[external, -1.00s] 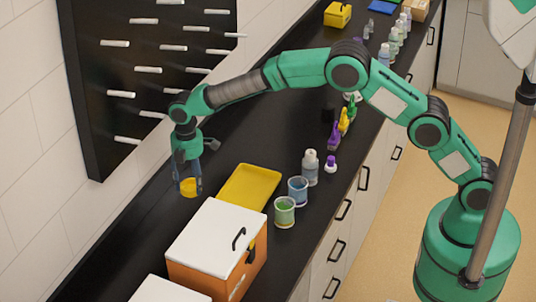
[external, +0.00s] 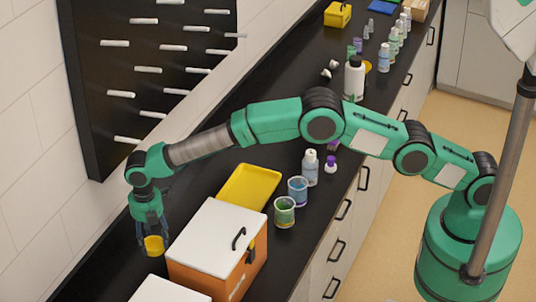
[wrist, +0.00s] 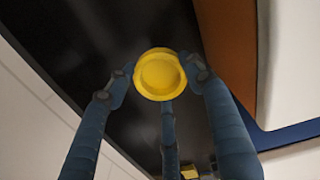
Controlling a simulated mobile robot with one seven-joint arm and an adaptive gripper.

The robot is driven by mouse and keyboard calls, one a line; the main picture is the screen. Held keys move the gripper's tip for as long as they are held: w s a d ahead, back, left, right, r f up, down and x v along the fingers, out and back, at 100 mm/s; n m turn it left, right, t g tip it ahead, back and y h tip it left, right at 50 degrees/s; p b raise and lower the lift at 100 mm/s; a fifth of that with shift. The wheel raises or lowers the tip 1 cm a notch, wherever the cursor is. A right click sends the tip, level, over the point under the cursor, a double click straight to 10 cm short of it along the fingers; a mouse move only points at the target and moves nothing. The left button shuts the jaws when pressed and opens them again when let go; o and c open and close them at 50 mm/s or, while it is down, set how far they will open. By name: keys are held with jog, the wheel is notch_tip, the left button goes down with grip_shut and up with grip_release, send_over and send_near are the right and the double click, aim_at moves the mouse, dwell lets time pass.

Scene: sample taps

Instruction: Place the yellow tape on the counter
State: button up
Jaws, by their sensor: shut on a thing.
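The yellow tape (external: 153,246) is a small round roll held at the tips of my gripper (external: 153,238). The gripper is shut on it, with fingers on both sides; the wrist view shows the tape (wrist: 160,75) between the blue fingers (wrist: 160,78). The black counter (external: 105,262) lies beneath. The tape hangs near the left part of the counter, left of the orange box. I cannot tell for sure whether the tape touches the counter.
An orange box with a white lid (external: 218,245) stands close right of my gripper, with another white lid (external: 168,290) in front. A yellow tray (external: 250,187), a green cup (external: 285,211) and a blue cup (external: 298,190) stand behind. The tiled wall (external: 60,190) is on the left.

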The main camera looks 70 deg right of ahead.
jog(key=shift+w+a+f+n, duration=0.1)
jog(key=shift+a+f+n, duration=0.2)
jog(key=shift+a+f, duration=0.15)
send_over(157, 273)
jog(key=shift+d+f, duration=0.1)
jog(key=shift+f, duration=3)
jog(key=shift+f, duration=1.9)
jog(key=shift+f, duration=0.1)
jog(key=o, duration=1.2)
jog(key=shift+c, duration=0.2)
